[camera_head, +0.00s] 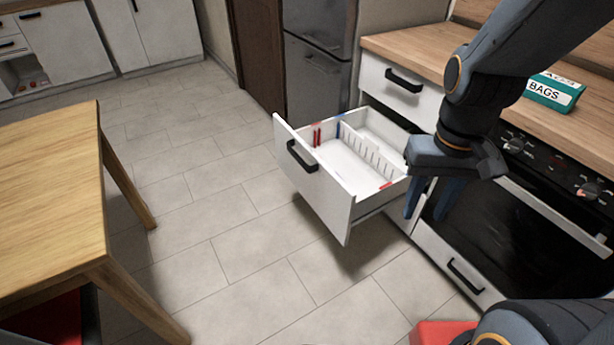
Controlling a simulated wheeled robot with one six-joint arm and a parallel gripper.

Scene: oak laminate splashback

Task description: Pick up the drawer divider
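The drawer divider (368,152) is a white slotted strip standing inside the open white drawer (312,190), running lengthwise through it. My gripper (430,200) hangs to the right of the drawer, in front of the oven, with its two blue fingers pointing down. The fingers look apart with nothing between them. The gripper is clear of the divider, and its body may hide the drawer's right rear part.
Small red and blue items (317,137) lie in the drawer. A teal box marked BAGS (553,91) stands on the wooden counter (590,130). The oven (530,220) is at right. A wooden table (50,180) is at left. Tiled floor between is clear.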

